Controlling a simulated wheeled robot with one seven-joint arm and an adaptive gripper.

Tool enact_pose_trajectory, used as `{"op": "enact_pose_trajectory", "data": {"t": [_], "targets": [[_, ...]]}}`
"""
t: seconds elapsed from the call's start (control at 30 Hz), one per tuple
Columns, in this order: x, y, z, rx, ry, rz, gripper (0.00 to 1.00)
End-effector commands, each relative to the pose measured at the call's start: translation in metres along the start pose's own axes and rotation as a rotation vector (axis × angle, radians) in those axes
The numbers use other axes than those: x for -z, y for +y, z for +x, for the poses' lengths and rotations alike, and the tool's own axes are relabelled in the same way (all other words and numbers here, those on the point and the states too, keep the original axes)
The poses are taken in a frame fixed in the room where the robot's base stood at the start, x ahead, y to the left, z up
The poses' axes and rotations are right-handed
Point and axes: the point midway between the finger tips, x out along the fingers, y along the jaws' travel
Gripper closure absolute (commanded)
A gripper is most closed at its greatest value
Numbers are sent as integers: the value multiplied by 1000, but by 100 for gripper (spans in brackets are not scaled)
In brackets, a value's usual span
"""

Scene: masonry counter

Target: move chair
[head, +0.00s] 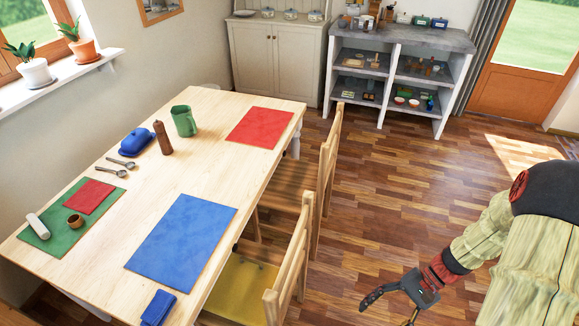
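Two wooden chairs stand along the right side of the dining table (190,105). The nearer chair (290,265) has a yellow seat (238,290) partly under the table. The farther chair (328,160) has a plain wooden seat (283,184), also partly under the table. Both backrests face the open floor. My gripper (388,309) is at the lower right, to the right of the nearer chair and apart from it. Its dark fingers are spread with nothing between them; one fingertip is near the bottom edge of the view.
Wooden floor (400,180) is clear right of the chairs. A masonry counter (400,38) with shelves and a cream cabinet (275,60) stand at the back. An orange door (515,90) is at the right. Placemats, a green pitcher (184,121) and other tableware sit on the table.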

Motion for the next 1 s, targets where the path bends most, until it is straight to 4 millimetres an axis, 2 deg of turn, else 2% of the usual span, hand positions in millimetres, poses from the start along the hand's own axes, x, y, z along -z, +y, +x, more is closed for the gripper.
{"op": "enact_pose_trajectory", "data": {"t": [0.03, 0.2, 0.5, 0.73, 1.0], "targets": [[-9, -5, -14, -60, 46, -14, 30], [-36, -18, -53, -233, 210, -51, 30], [-90, -53, -112, -436, 528, -210, 30], [-142, -87, -145, -527, 755, -417, 30], [-210, -130, -167, -525, 971, -652, 30]]}}
